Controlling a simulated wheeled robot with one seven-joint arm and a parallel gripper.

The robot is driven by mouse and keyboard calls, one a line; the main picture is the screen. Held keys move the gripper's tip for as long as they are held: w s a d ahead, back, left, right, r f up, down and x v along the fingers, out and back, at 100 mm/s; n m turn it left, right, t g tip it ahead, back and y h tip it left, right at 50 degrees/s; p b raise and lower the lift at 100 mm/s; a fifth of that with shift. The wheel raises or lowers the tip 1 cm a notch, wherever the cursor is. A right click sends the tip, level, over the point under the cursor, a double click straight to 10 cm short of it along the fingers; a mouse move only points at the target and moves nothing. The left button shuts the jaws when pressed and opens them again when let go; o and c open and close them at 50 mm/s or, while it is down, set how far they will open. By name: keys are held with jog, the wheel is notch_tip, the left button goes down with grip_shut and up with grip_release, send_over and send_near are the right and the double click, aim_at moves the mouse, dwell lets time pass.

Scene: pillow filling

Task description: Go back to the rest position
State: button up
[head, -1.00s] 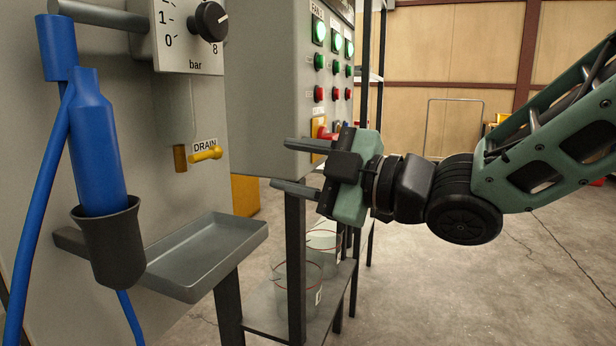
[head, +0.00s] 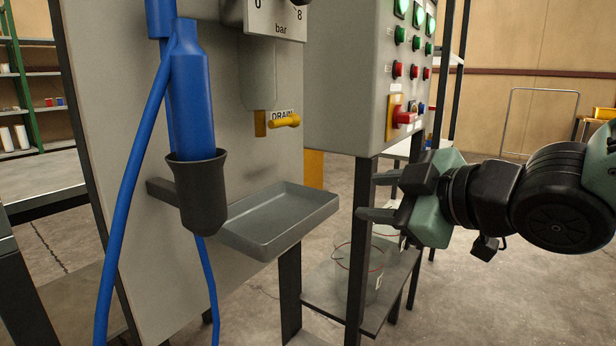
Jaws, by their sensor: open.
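My gripper (head: 368,196) is on the right side of the head view, its two fingers pointing left with a gap between them. It is open and nothing shows between the fingers. It appears in front of a dark upright post, to the right of the grey tray (head: 322,208). My arm reaches in from the right edge, and its upper part is out of view.
A blue tool (head: 190,95) sits in a dark holder (head: 200,205) on the left, with a blue hose. A yellow drain lever (head: 285,121) is above the tray. A button panel (head: 350,70) stands behind my gripper. Clear buckets (head: 358,275) rest on a low shelf.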

jog(key=s+f+m+g+h, duration=0.7)
jog(key=s+f+g, duration=0.4)
jog(key=s+f, duration=0.65)
notch_tip(320, 180, up, 27)
jog(key=s+d+g+p, duration=0.1)
jog(key=s+p, duration=0.1)
jog(key=p, duration=2.4)
jog(key=shift+s+f, duration=0.15)
jog(key=shift+f, duration=0.05)
